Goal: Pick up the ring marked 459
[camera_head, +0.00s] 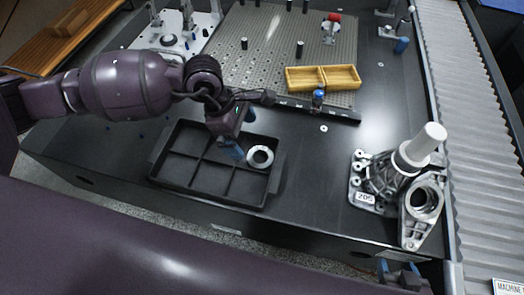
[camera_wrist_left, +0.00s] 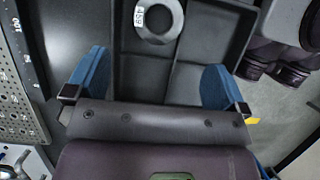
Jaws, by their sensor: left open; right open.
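The ring marked 459 (camera_head: 250,161) is pale grey and lies in the right part of the black divided tray (camera_head: 158,172). Its label reads 459 in the left wrist view, where the ring (camera_wrist_left: 178,22) shows at the top, its upper edge cut off. My left gripper (camera_head: 236,148) is over the tray, just left of the ring in the head view. Its blue fingers stand wide apart with nothing between them, and the ring is ahead of the gap (camera_wrist_left: 153,82), apart from them. My right gripper (camera_head: 399,269) is at the bottom right, partly cut off, open and empty.
A metal casting labelled 205 (camera_head: 365,197) with a white cylinder (camera_head: 428,139) stands on the right of the table. A perforated plate (camera_head: 275,45) with a wooden two-part box (camera_head: 322,78) lies behind. A roller conveyor (camera_head: 455,100) runs along the right. The table between tray and casting is mostly clear.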

